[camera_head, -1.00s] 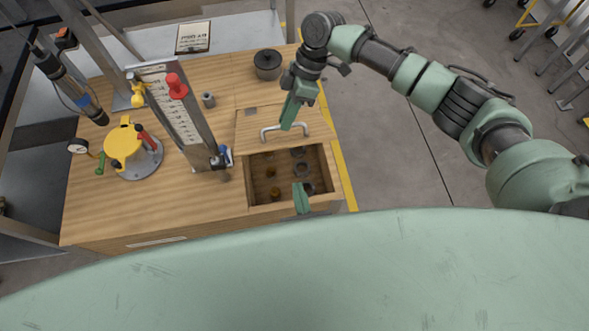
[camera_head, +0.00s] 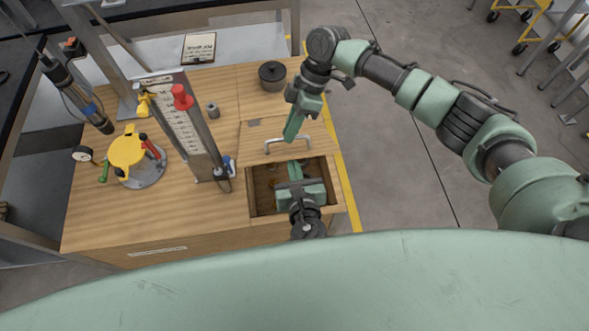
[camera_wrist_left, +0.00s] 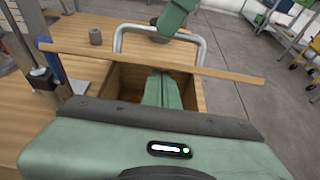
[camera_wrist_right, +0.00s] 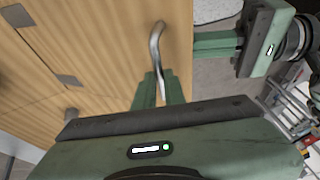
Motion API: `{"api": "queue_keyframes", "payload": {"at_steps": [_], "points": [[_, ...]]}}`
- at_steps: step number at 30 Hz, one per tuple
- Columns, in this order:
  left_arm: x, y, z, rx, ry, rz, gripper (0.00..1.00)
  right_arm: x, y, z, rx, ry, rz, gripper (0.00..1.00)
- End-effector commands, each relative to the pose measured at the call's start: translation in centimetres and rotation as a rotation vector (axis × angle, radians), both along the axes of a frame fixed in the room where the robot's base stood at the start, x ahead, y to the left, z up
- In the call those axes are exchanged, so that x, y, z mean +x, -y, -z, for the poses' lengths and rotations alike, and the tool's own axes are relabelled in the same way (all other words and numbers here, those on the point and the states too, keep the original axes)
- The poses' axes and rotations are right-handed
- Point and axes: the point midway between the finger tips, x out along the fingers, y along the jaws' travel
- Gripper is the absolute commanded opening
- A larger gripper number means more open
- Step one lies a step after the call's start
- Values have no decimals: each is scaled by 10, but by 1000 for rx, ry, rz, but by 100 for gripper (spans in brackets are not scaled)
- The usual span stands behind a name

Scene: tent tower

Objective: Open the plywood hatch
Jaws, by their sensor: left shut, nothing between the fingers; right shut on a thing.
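The plywood hatch (camera_head: 262,134) is partly raised from the bench, its front edge standing above an open compartment (camera_head: 262,190). In the left wrist view the hatch (camera_wrist_left: 225,73) shows nearly edge-on above the opening. My right gripper (camera_head: 290,137) is shut on its metal handle (camera_wrist_right: 156,42); the fingers (camera_wrist_right: 158,90) close around one side of the bar. My left gripper (camera_head: 293,165) is shut and empty over the compartment. Its fingertips (camera_wrist_left: 162,76) point in under the hatch's front edge; whether they touch it I cannot tell.
On the bench stand a black pot (camera_head: 272,75), a small grey cylinder (camera_head: 213,110), an upright scale with a red knob (camera_head: 181,98) and a yellow-topped round fixture (camera_head: 127,152). A sign (camera_head: 199,47) lies behind. Floor right of the bench is clear.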

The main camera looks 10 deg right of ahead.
Motion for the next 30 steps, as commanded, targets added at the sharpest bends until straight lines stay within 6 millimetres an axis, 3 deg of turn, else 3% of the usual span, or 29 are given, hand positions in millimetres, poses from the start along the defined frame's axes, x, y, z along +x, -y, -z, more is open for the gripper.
{"api": "queue_keyframes", "payload": {"at_steps": [1, 6, 12, 19, 20, 21, 30], "points": [[0, 0, 1, 0, 0, 0, 0, 7, 3, 3, -5, 19, 13, 0], [1, 0, -1, -1, 1, 0, 0, 7, 3, 3, -5, 19, 13, 0], [12, 0, -19, -4, 5, -1, 0, 6, 3, 4, -6, 17, 12, 0], [13, 1, -21, -4, 11, -1, 0, 3, 3, 6, -10, 12, 11, 0], [14, 1, -22, -3, 11, -1, 0, 3, 3, 7, -10, 11, 11, 19], [14, 0, -21, -3, 11, -1, 0, 3, 3, 6, -10, 11, 10, 30], [13, 0, -21, -2, 9, -2, 0, 2, 1, 4, -5, 8, 5, 32]]}}
